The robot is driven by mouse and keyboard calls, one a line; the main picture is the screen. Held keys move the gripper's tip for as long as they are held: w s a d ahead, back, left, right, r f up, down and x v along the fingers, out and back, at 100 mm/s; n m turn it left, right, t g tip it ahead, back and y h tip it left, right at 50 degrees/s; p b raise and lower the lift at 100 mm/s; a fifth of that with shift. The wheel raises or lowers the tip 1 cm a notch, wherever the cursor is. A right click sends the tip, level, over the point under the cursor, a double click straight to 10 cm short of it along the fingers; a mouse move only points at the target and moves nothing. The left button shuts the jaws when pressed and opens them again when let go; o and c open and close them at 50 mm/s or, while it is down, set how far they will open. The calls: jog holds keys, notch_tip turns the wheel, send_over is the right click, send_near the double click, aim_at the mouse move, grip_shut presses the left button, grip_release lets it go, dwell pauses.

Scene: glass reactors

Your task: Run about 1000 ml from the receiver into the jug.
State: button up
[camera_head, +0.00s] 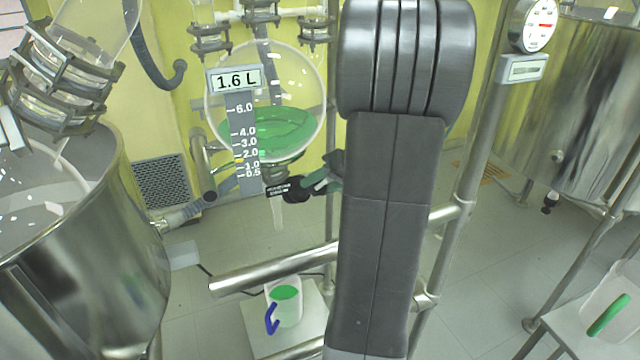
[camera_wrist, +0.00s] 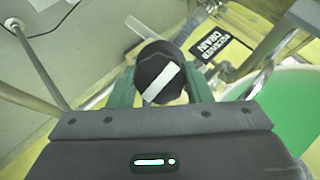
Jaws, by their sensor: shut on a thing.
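The receiver (camera_head: 304,75) is a round glass flask with green liquid in its lower part. A display (camera_head: 235,79) on its scale reads 1.6 L. Below it a black drain valve knob (camera_head: 292,188) sits above a clear outlet tube (camera_head: 278,216). My gripper (camera_head: 322,182) is shut on the knob, which also shows between green fingers in the wrist view (camera_wrist: 160,75) with a white bar across it. The jug (camera_head: 288,305), white with a blue handle, stands below the outlet with green liquid inside. Whether liquid is flowing in the tube I cannot tell.
A steel vessel (camera_head: 95,260) stands at left and another (camera_head: 560,110) at right. A horizontal steel rail (camera_head: 270,272) crosses in front, above the jug. A second white container with a green mark (camera_head: 608,315) stands on a table at lower right.

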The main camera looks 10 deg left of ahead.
jog(key=shift+m+y, duration=0.3)
jog(key=shift+m, duration=0.7)
jog(key=o, duration=1)
jog(key=v, duration=0.7)
jog(key=shift+d+r, duration=0.15)
jog(key=shift+d, duration=0.05)
jog(key=shift+a, duration=0.1)
